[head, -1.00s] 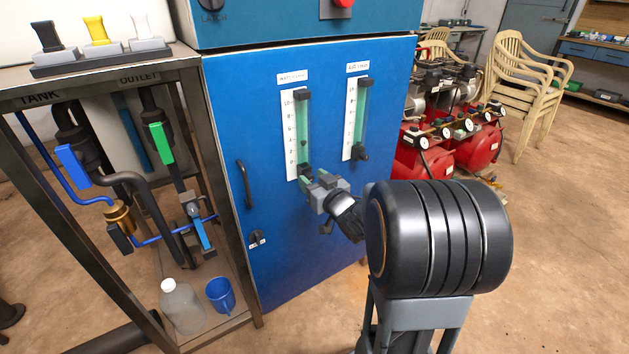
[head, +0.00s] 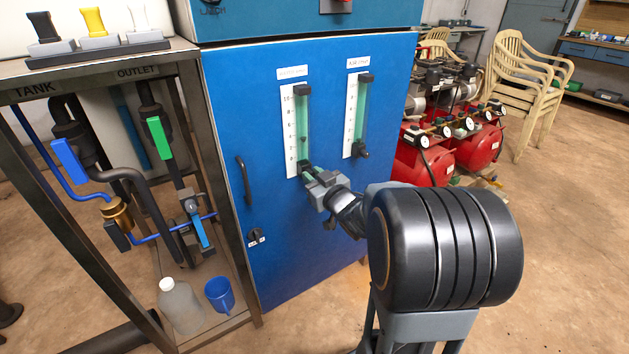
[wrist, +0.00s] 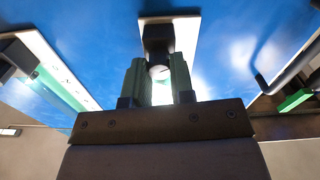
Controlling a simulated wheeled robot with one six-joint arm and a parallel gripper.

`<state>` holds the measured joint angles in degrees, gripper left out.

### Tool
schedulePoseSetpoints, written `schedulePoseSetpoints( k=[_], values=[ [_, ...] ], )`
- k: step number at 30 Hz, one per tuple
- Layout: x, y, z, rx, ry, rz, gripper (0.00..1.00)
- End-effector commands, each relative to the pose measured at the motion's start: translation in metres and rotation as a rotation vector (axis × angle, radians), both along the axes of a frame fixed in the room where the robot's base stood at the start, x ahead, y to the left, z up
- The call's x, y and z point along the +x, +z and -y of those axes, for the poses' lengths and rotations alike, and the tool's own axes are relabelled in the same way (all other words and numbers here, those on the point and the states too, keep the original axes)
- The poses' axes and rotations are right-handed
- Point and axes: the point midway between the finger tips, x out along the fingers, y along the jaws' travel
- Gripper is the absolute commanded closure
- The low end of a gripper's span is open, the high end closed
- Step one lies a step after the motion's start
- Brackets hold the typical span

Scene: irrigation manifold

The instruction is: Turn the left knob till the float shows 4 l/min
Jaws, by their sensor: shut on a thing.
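The left flow meter (head: 303,122) is a green clear tube with a white scale on the blue cabinet door. Its small dark float (head: 304,139) sits in the lower half, near the 4 mark; the numbers are too small for an exact reading. My gripper (head: 309,172) is at the foot of this meter, reaching in from the lower right. In the wrist view its two greenish fingers (wrist: 160,82) are shut on the dark left knob (wrist: 159,72), one on each side. A pale line shows on the knob's face. The fingers mostly hide the knob in the head view.
The right flow meter (head: 360,115) with its own dark knob (head: 361,152) is close to the right of my gripper. A door handle (head: 245,180) is to the left. A pipe rack with a bottle (head: 180,305) and blue cup (head: 219,294) stands at left; red compressors (head: 470,155) stand behind at right.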

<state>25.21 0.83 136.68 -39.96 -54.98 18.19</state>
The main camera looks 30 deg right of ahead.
Motion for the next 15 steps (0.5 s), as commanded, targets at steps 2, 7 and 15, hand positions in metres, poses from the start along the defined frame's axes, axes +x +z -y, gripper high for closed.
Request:
schedulePoseSetpoints(
  k=[2,7,15],
  values=[
    [0.0,-0.0002,-0.0003,-0.01,0.001,0.001,1.0],
    [0.0,0.0001,-0.0003,-0.008,0.001,0.0,1.0],
    [0.0,0.0001,-0.0003,-0.007,0.001,0.0,0.53]
  ],
)
